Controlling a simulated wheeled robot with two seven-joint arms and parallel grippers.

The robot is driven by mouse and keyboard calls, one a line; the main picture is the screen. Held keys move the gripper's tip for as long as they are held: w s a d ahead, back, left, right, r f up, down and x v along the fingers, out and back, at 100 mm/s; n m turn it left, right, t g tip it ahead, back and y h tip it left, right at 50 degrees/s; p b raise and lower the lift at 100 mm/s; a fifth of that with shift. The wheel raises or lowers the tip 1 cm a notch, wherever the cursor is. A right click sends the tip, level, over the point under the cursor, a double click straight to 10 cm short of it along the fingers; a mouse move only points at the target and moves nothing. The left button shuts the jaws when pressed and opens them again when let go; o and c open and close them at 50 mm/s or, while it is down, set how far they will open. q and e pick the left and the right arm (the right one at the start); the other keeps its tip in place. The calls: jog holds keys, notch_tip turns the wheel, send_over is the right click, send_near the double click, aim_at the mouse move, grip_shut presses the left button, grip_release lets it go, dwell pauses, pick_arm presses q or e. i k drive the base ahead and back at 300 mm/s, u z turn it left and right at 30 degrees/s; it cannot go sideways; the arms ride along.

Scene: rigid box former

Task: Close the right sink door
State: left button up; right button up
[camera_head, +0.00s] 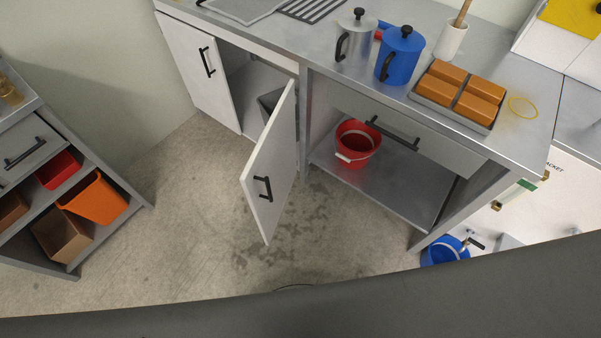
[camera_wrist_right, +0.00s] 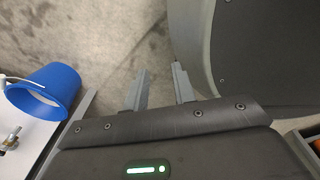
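The right sink door (camera_head: 271,166) is a white panel with a black handle (camera_head: 262,188). It stands wide open, swung out from the cabinet under the counter. No gripper shows in the head view, and my left gripper is in neither view.
A red bucket (camera_head: 356,143) stands on the open shelf right of the door. A blue bucket (camera_head: 444,251) is at lower right and also shows in the wrist view (camera_wrist_right: 46,91). A shelf with an orange bin (camera_head: 95,198) stands at left. The floor (camera_head: 190,220) before the door is clear.

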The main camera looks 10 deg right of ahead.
aim_at(283, 176)
jog(key=u, duration=0.05)
jog(key=i, duration=0.5)
jog(key=u, duration=1.75)
jog(key=k, duration=0.7)
jog(key=z, duration=1.4)
